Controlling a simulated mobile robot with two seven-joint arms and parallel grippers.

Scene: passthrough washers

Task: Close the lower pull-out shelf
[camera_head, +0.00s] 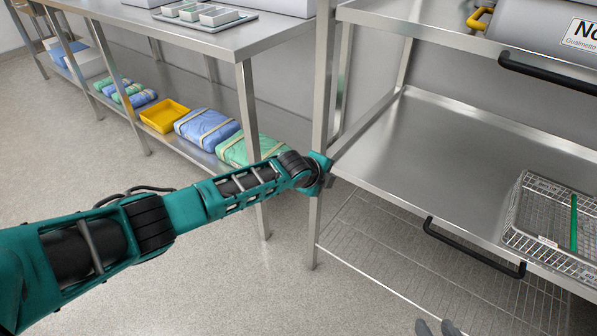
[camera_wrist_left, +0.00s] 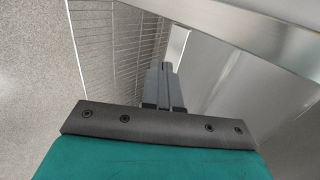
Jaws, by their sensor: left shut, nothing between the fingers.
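The lower pull-out shelf (camera_head: 440,135) is a bare steel sheet with a raised front rim and a black bar handle (camera_head: 470,252). Its left front corner lies close to the upright steel post; how far it is out is hard to tell. My left gripper (camera_head: 328,180) is at that corner beside the post, largely hidden by its own wrist. In the left wrist view its grey fingers (camera_wrist_left: 160,85) are together and empty, with a steel edge (camera_wrist_left: 250,40) to the upper right.
A wire basket (camera_head: 520,235) with a green strip sits at the shelf's right. An upper shelf (camera_head: 430,32) carries a metal case. A wire rack (camera_head: 380,245) lies below. A steel table (camera_head: 250,45) with wrapped packs underneath stands left. The floor in front is clear.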

